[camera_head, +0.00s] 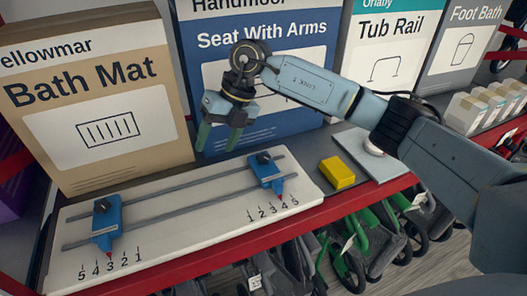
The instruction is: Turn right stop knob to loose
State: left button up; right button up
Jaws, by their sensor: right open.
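A white board (190,238) lies on the shelf with two grey rails and printed number scales. The right stop (268,175) is a blue block on the rails, with a dark right stop knob (263,157) on top and a red pointer towards the right scale. The left stop (107,226) is a similar blue block with a dark knob (101,206). My right gripper (218,142) is open and empty, with greenish fingers pointing down, left of and above the right stop knob and apart from it. I cannot tell the knob's setting. My left gripper is not in view.
A yellow block (337,173) and a grey plate (390,163) with a white round piece lie right of the board. Boxes, such as the Bath Mat box (95,110) and Seat With Arms box (285,125), stand behind.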

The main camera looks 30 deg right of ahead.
aim_at(263, 157)
jog(key=w+d+r+m+h, duration=0.25)
jog(key=d+h, duration=0.25)
jog(key=d, duration=0.7)
jog(key=f+p, duration=0.1)
jog(key=f, duration=0.3)
jog(key=f+p, duration=0.1)
jog(key=f, duration=0.3)
jog(key=s+f+p, duration=0.1)
jog(key=f, duration=0.3)
jog(key=shift+f, duration=0.1)
jog(key=c, duration=1)
